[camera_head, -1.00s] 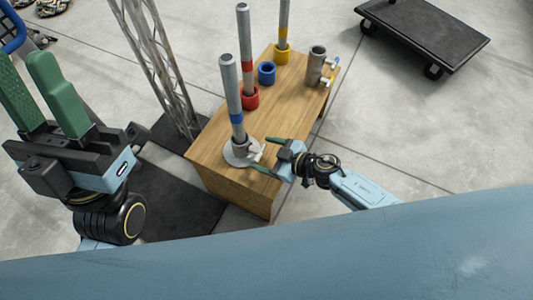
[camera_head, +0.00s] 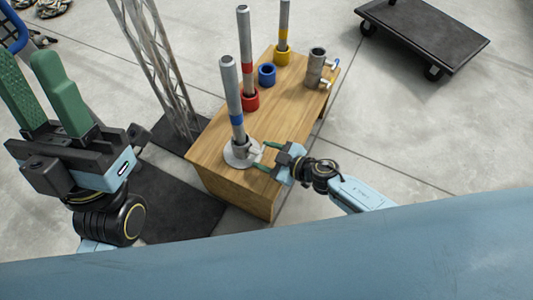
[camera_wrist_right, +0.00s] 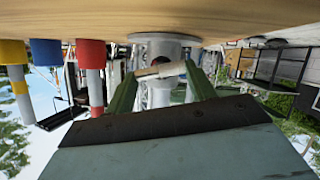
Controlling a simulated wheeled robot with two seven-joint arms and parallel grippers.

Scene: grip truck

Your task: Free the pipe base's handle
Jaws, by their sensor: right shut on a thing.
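The pipe base (camera_head: 234,159) is a pale round flange with a short socket near the front edge of the wooden box. A grey pipe with a blue band (camera_head: 232,95) stands upright in it. Its light handle (camera_head: 257,149) sticks out to the right of the socket. My right gripper (camera_head: 265,155) is shut on the handle. In the right wrist view the handle (camera_wrist_right: 160,71) spans between the two green fingers, below the upside-down base (camera_wrist_right: 165,38). My left gripper (camera_head: 40,90) is open and empty at the far left, away from the box.
The wooden box top (camera_head: 208,140) also bears a red-collared pipe (camera_head: 246,60), a yellow-collared pipe (camera_head: 283,30), a blue ring (camera_head: 267,75) and a grey socket with handles (camera_head: 316,68). A truss tower (camera_head: 160,65) stands left. A dark dolly (camera_head: 425,40) is at upper right.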

